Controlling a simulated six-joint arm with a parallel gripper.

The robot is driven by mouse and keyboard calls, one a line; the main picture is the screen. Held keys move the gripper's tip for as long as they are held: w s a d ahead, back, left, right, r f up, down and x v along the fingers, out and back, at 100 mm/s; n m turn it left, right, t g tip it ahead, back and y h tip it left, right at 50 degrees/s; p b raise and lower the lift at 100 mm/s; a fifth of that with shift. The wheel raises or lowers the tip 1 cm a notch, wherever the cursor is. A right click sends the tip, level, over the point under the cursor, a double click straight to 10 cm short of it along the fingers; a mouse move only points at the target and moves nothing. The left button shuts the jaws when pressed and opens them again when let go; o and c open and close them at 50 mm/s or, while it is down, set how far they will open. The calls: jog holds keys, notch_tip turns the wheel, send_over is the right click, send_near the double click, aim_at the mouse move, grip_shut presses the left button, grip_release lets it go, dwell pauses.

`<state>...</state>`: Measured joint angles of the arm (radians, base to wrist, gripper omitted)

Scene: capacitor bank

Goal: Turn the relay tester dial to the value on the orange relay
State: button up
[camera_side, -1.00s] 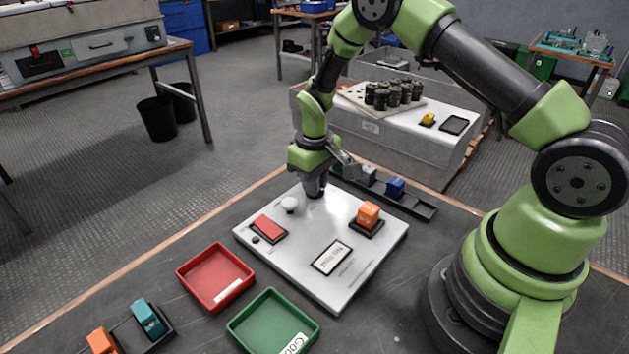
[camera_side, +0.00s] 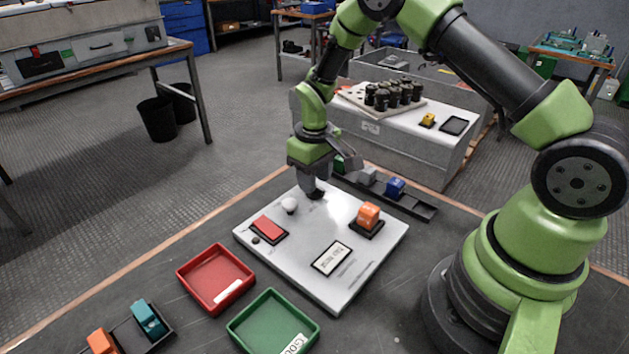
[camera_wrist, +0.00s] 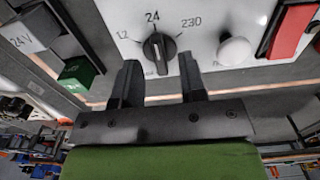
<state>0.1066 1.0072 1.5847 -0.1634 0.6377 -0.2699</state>
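The white tester panel (camera_side: 300,275) lies on the bench. In the wrist view the black dial (camera_wrist: 158,47) has 12, 24 and 230 printed around it; its pale line looks roughly toward 24. My gripper (camera_wrist: 159,62) is open, with one finger on each side of the dial; I cannot tell whether they touch it. In the side view my gripper (camera_side: 313,190) is low at the panel's far corner and largely hides the dial. The orange relay (camera_side: 368,215) stands upright in a black socket on the panel's right; its printed value is too small to read.
A white knob (camera_side: 290,204) and a red button or plate (camera_side: 268,228) sit left of the dial. A rack (camera_side: 425,210) with grey, blue and green relays runs close behind the panel. Red (camera_side: 240,292) and green (camera_side: 309,324) trays lie in front.

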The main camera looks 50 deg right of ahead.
notch_tip(320, 180, up, 8)
jog(key=shift+r, duration=0.25)
jog(key=s+a+r+m+t, duration=0.1)
jog(key=s+a+r+t, duration=0.15)
jog(key=r, duration=0.45)
jog(key=s+a+r+m+t, duration=0.1)
jog(key=s+r, duration=0.3)
jog(key=r, duration=0.3)
jog(key=s+a+r+m+t+y, duration=0.1)
jog(key=s+r+t, duration=0.1)
jog(key=s, duration=0.5)
jog(key=s+a+r+m+t+y, duration=0.1)
jog(key=s+a+r, duration=0.1)
jog(key=s, duration=0.5)
jog(key=shift+s+r+t, duration=0.25)
jog(key=shift+s+t, duration=0.1)
